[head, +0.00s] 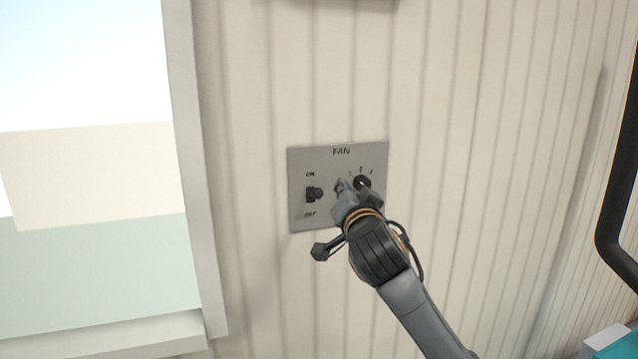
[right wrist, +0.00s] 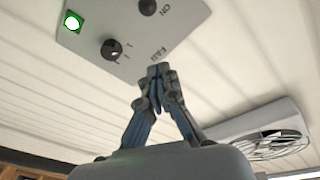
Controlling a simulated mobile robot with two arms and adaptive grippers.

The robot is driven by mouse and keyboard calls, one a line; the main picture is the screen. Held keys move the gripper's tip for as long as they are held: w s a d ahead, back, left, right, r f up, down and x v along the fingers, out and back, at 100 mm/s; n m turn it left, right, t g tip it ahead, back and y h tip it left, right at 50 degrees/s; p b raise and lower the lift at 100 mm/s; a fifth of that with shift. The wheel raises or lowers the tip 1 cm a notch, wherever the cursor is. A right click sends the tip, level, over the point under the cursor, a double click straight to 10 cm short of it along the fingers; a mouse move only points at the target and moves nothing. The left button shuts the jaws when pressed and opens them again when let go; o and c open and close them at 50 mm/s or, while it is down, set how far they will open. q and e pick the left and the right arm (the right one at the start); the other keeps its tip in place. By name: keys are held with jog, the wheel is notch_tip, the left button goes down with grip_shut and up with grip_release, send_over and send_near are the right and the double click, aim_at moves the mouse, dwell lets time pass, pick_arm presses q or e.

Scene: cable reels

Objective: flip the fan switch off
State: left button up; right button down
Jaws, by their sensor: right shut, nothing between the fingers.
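The grey fan panel (head: 330,160) is on the ribbed wall, marked FAN at its top. The black fan switch (head: 314,194) sits on its left half, between the ON and OFF labels. I cannot tell surely which way it is set. My right gripper (head: 342,186) is shut and empty in front of the panel, between the switch and the knob. In the right wrist view the panel (right wrist: 170,38) is at the top, with the switch (right wrist: 148,7) near the upper edge. The shut fingertips (right wrist: 158,70) show below it. My left gripper is out of view.
A black rotary knob (head: 362,182) is right of my fingertips. A green light (right wrist: 72,22) glows on the panel in the right wrist view. A fan in a pale housing (right wrist: 265,125) is at the right there. A window frame (head: 190,150) stands left of the panel.

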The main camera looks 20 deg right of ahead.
jog(key=shift+a, duration=0.2)
jog(key=r+p, duration=0.1)
jog(key=p, duration=0.3)
send_over(318, 193)
jog(key=d, duration=0.4)
jog(key=shift+s+a+f+p, duration=0.2)
jog(key=shift+a+f+p, duration=0.25)
jog(key=shift+a+f, duration=0.35)
jog(key=shift+s+a+f+p, duration=0.2)
jog(key=shift+a+f+p, duration=0.25)
jog(key=shift+f, duration=0.55)
